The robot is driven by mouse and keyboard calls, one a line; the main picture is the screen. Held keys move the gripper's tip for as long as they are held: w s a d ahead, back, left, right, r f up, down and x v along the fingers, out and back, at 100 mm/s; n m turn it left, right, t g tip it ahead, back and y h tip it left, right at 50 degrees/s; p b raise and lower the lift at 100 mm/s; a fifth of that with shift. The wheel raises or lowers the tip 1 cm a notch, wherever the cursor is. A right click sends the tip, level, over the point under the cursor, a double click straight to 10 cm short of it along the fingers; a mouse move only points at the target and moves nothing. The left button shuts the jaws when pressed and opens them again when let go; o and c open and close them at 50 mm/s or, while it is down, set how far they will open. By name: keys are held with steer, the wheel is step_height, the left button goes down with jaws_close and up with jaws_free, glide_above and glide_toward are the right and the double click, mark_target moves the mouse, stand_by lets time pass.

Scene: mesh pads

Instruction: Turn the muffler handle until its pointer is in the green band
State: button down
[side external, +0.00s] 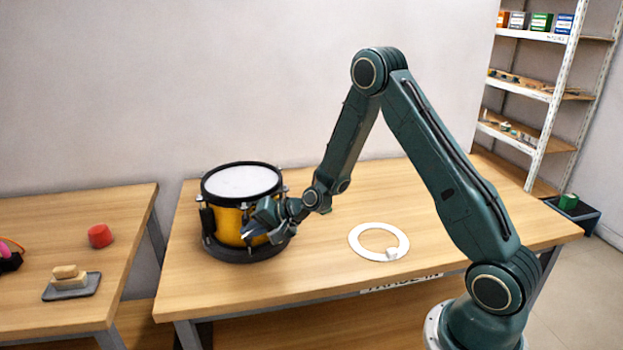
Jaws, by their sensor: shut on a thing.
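A drum (229,222) with a yellow shell, black hoops and a white head stands upright in a dark round base at the left of the wooden table. My gripper (251,233) is at the front right of the drum shell, reaching in from the right. It is shut on a small part at the drum's side, where the muffler handle appears to be. The fingers hide most of that part. I cannot make out the pointer or the green band in this view.
The table (470,220) is otherwise clear. A side table at left holds a red cylinder (100,236) and a grey tray (72,291) with tan blocks.

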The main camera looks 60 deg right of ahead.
steer(key=shift+d+f+m+t+y, duration=0.1)
steer(key=shift+d+m+t+y, duration=0.15)
steer(key=shift+t+y, duration=0.55)
steer(key=shift+a+t, duration=0.1)
steer(key=shift+t, duration=0.3)
steer(key=c, duration=1.5)
jaws_free()
steer(key=shift+c, duration=0.2)
steer(key=shift+s, duration=0.15)
steer(key=v, duration=1.3)
steer(key=shift+s, duration=0.25)
steer(key=shift+r, duration=0.2)
